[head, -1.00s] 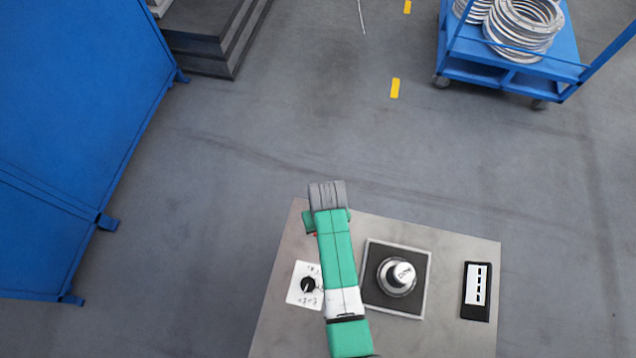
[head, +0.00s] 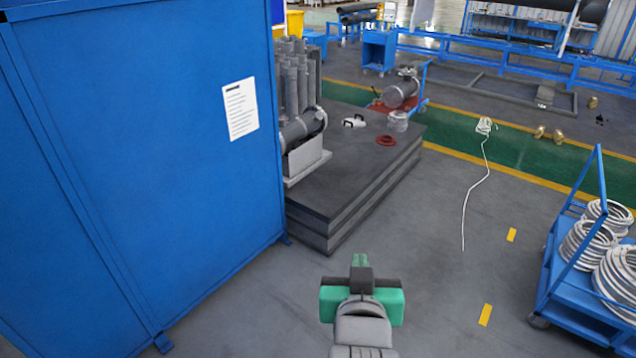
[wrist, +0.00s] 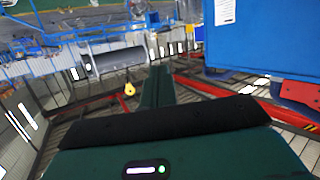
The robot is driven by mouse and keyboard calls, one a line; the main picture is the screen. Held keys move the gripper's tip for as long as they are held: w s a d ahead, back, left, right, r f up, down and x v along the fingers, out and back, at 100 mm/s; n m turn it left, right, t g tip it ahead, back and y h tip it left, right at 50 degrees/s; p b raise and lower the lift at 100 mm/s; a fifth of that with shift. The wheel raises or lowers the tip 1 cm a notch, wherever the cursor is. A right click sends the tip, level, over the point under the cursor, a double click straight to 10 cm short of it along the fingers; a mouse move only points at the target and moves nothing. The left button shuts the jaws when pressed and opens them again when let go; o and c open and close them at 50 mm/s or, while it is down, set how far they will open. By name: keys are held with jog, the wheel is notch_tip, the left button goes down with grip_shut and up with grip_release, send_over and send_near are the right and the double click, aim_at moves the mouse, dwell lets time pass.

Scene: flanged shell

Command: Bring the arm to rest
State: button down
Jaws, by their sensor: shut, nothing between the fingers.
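My gripper (head: 360,260) shows at the bottom middle of the head view, with green and dark parts at the end of my grey arm. It is held up in front of bare floor and touches nothing that I can see. In the wrist view its green fingers (wrist: 157,84) are together, with nothing between them, beyond a black edge and the green gripper body. The work table with its knob is out of the head view.
A tall blue cabinet (head: 150,150) stands close on the left. A dark stacked platform (head: 350,190) with pipes lies beyond my gripper. A blue cart (head: 575,300) with metal rings stands at right. Grey floor (head: 430,250) between them is mostly clear.

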jog(key=s+a+r+t+p, duration=0.1)
jog(key=s+r, duration=0.4)
jog(key=r, duration=0.6)
jog(key=s+a+r+t+y+p, duration=0.1)
jog(key=s+a+r+t, duration=0.2)
jog(key=r, duration=0.8)
jog(key=s+a+r+t+y+p, duration=0.1)
jog(key=s+a+r+t, duration=0.2)
jog(key=s+r+t, duration=0.3)
jog(key=s+r, duration=0.3)
jog(key=r, duration=0.2)
jog(key=shift+s+r+n+p, duration=0.15)
jog(key=shift+s+n+p, duration=0.15)
jog(key=shift+p, duration=0.1)
jog(key=shift+w, duration=0.1)
